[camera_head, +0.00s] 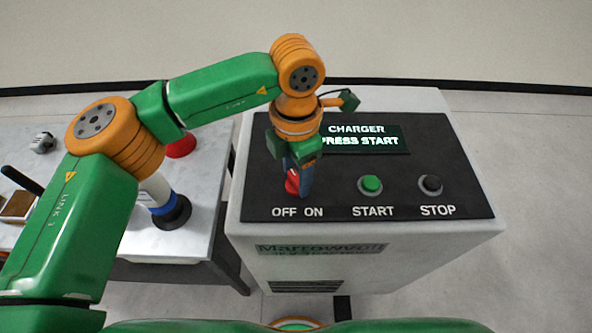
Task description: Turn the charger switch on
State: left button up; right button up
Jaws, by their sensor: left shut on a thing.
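The charger (440,260) is a white box with a black sloped panel on top. Its red switch (292,182) sits at the panel's left, above the words OFF and ON, and is partly hidden by my gripper. My left gripper (296,180) points down at the panel and is shut on the red switch. The switch's exact angle is hard to tell. The display (365,140) reads CHARGER, with PRESS START below it, its left end partly covered. My right gripper is not in view.
A green START button (371,185) and a black STOP button (431,185) sit right of the switch. A table (215,160) to the left carries a white and blue object with a black base (172,212), a red object (181,146) and small items. Floor is clear at right.

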aim_at(296, 177)
pick_arm(q)
jog(key=o, duration=1.4)
jog(key=shift+c, duration=0.2)
jog(key=shift+r, duration=0.1)
notch_tip(296, 177, up, 7)
jog(key=shift+b, duration=0.4)
